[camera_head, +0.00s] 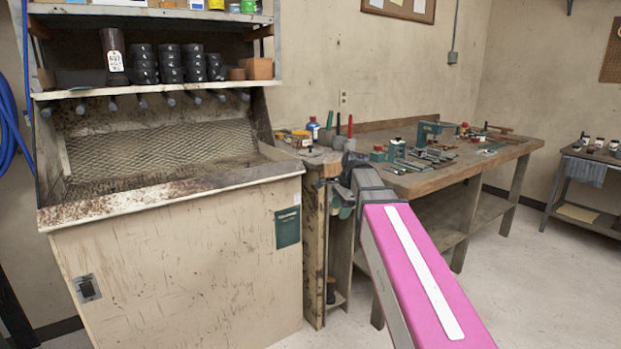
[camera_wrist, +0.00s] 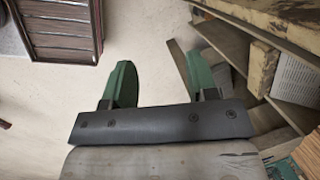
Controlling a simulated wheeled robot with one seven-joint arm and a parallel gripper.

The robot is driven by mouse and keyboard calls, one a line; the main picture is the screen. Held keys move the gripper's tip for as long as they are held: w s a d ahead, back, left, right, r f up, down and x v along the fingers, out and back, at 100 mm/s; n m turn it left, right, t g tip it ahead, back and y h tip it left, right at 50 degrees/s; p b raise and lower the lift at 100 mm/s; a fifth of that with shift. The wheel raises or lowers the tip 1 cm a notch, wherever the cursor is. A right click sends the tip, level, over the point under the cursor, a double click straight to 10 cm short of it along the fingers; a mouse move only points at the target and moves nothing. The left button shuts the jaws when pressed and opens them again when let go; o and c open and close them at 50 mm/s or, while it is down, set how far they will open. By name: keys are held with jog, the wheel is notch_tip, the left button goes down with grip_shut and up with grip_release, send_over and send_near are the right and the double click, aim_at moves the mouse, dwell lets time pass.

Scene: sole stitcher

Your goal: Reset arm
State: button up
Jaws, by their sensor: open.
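My gripper shows in the wrist view (camera_wrist: 155,80) with its two green fingers spread wide apart. Nothing is between the fingers, only pale floor beyond them. In the head view my pink and grey arm reaches forward from the bottom right toward the left end of the workbench (camera_head: 440,168). The gripper is mostly hidden there behind the arm, with a little green showing beside the bench's left end.
A stained cabinet (camera_head: 185,265) with a mesh-backed hood stands left of my arm. Small tools and a green machine (camera_head: 430,130) lie on the bench. The wrist view shows a dark drawer unit (camera_wrist: 62,30) at upper left and wooden shelving (camera_wrist: 225,45) at right.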

jog(key=s+d+f+n+h, duration=0.1)
jog(key=s+d+f+n, duration=0.2)
jog(key=f, duration=0.6)
jog(key=s+d+f+n, duration=0.3)
jog(key=s+f+n, duration=0.3)
jog(key=f, duration=0.3)
jog(key=s+d+f+n+g+h, duration=0.1)
jog(key=s+d+f+n, duration=0.1)
jog(key=s+f+n, duration=0.2)
notch_tip(320, 180, down, 6)
jog(key=s, duration=0.3)
jog(key=shift+d+n+h, duration=0.3)
jog(key=shift+d, duration=0.1)
